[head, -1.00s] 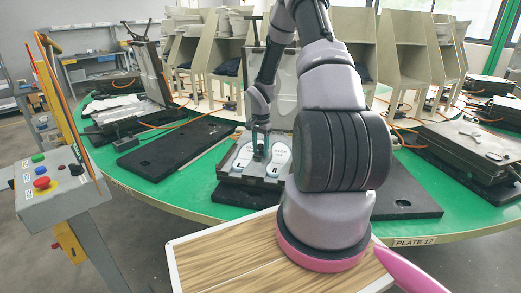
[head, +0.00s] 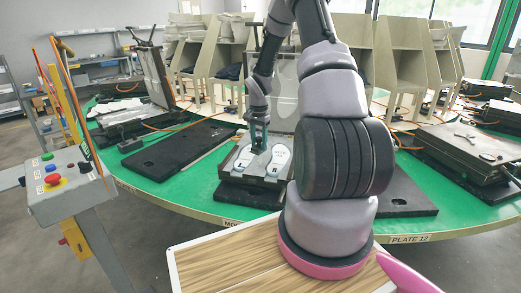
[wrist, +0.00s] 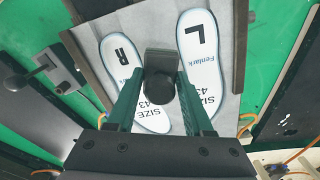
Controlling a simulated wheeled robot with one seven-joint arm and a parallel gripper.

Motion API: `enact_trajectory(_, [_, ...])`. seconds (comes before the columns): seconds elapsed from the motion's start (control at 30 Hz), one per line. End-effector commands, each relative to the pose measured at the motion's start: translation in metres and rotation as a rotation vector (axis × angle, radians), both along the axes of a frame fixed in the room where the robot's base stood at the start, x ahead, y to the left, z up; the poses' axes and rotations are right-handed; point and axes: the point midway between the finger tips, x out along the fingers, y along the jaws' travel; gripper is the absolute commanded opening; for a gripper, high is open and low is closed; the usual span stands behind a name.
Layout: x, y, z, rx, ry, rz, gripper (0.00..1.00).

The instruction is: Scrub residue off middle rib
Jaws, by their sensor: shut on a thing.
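The open mold (head: 255,176) lies on the green carousel with two white insoles printed on its plate. The L insole is at right in the wrist view (wrist: 200,70), and the R insole at left (wrist: 122,65). My gripper (head: 261,132) is low over the mold, between the two insoles. In the wrist view its green fingers are shut on a dark tool (wrist: 159,87) with a round knob and a block-like head. The tool covers the middle rib between the insoles. I cannot tell whether its head touches the rib, and no residue can be made out.
A wood-topped surface (head: 220,262) lies in front. A control box with buttons (head: 68,184) stands at left. Other molds stand on the carousel at left (head: 150,80) and right (head: 475,145). A lever fixture (wrist: 45,70) is beside the mold. Beige booths stand behind.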

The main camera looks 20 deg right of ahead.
Motion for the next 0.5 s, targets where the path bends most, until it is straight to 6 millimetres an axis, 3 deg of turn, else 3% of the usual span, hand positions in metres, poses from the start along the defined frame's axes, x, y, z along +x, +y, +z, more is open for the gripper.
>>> enact_trajectory(0.3, [0.003,0.005,0.027,0.0,-0.001,0.002,0.0])
enact_trajectory(0.5, [0.003,0.006,0.03,0.0,0.0,0.002,0.0])
